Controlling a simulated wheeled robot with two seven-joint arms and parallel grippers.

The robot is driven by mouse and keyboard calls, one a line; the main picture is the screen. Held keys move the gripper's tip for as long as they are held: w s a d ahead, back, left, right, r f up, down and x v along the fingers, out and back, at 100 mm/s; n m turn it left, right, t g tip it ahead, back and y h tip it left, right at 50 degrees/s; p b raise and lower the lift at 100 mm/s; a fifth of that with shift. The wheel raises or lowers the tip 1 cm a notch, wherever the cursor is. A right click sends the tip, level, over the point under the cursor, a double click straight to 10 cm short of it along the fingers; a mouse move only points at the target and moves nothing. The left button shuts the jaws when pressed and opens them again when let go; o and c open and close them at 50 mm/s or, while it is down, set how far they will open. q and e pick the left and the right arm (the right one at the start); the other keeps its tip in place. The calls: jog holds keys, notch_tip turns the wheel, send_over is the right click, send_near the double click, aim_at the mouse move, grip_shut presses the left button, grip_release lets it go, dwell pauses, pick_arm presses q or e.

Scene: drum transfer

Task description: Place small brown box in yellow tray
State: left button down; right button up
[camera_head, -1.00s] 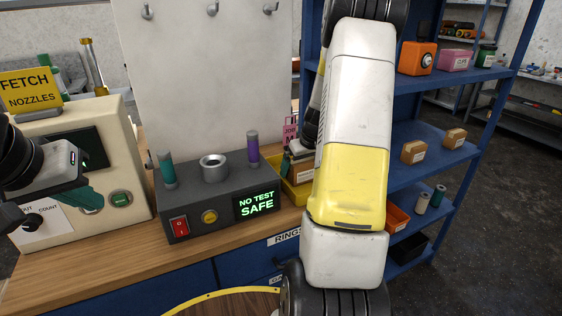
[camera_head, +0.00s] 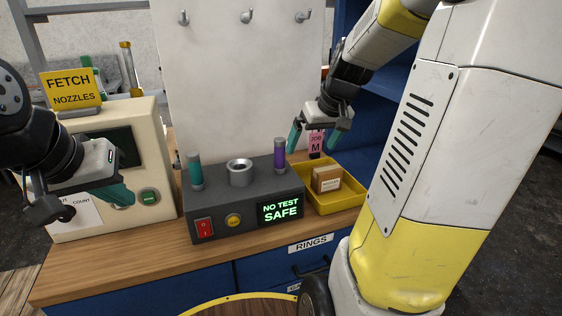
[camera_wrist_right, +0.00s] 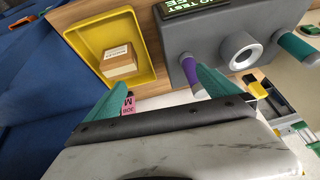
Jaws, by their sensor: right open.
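The small brown box (camera_head: 325,179) with a white label sits inside the yellow tray (camera_head: 345,201) on the bench, right of the dark grey test unit. It also shows in the right wrist view (camera_wrist_right: 118,61), inside the tray (camera_wrist_right: 84,34) and apart from the gripper. My right gripper (camera_head: 318,142) is open and empty, above and behind the tray, near a pink job tag. Its teal fingers (camera_wrist_right: 160,95) are spread in the right wrist view. My left gripper (camera_head: 90,205) is at the far left, in front of the cream machine; its jaw opening is not clear.
The grey test unit (camera_head: 245,203) has a teal post, a metal ring socket and a purple post (camera_head: 280,154) close to the tray. The pink job tag (camera_head: 316,143) stands behind the tray. A cream machine (camera_head: 150,170) stands left. Wooden bench top is free along the front edge.

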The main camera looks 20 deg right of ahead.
jog(key=s+a+r, duration=0.2)
jog(key=s+a, duration=0.4)
jog(key=s, duration=0.2)
jog(key=s+a+r+t+y, duration=0.1)
jog(key=s+a+r, duration=0.1)
jog(key=s+a, duration=0.4)
jog(key=s, duration=0.3)
jog(key=shift+a, duration=0.25)
jog(key=shift+w, duration=0.1)
